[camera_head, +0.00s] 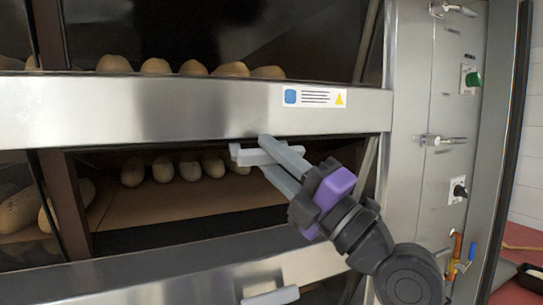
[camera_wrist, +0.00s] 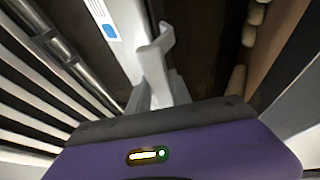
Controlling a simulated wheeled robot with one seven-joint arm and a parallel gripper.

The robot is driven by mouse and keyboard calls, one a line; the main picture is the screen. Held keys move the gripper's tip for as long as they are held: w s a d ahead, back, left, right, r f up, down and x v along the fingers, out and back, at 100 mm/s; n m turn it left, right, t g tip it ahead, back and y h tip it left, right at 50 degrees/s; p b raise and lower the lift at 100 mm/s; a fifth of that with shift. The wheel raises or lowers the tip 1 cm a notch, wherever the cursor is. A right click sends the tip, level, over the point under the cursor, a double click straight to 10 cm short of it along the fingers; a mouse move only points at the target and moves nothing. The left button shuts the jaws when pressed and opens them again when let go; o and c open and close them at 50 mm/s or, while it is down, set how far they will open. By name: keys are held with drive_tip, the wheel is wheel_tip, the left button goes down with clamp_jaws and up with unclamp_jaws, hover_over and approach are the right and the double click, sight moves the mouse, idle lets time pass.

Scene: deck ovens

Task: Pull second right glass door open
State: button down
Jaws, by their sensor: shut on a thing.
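My gripper (camera_head: 264,148), with pale grey fingers and a purple body, reaches in from the lower right to the top of the second right glass door (camera_head: 180,205). It is shut on the door's pale grey handle (camera_head: 242,157), just below the steel band. In the wrist view the handle (camera_wrist: 155,55) stands up between my fingers, which hide its lower part. Behind the second door, several loaves (camera_head: 188,168) sit on a brown deck. I cannot tell from the dark glass how far the door is tilted.
A steel band (camera_head: 150,108) with a label runs above the door. Several loaves (camera_head: 155,66) show in the deck above. Another handle (camera_head: 270,297) is at the bottom. The control column (camera_head: 450,100) with knobs and levers stands close at the right of my arm.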

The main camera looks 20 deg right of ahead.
drive_tip(key=c, duration=1.2)
unclamp_jaws()
drive_tip(key=shift+o, duration=0.2)
drive_tip(key=shift+s+f, duration=0.1)
drive_tip(key=b+v, duration=0.4)
drive_tip(key=v, duration=0.3)
drive_tip(key=shift+s, duration=0.25)
drive_tip(key=shift+d+f, duration=0.15)
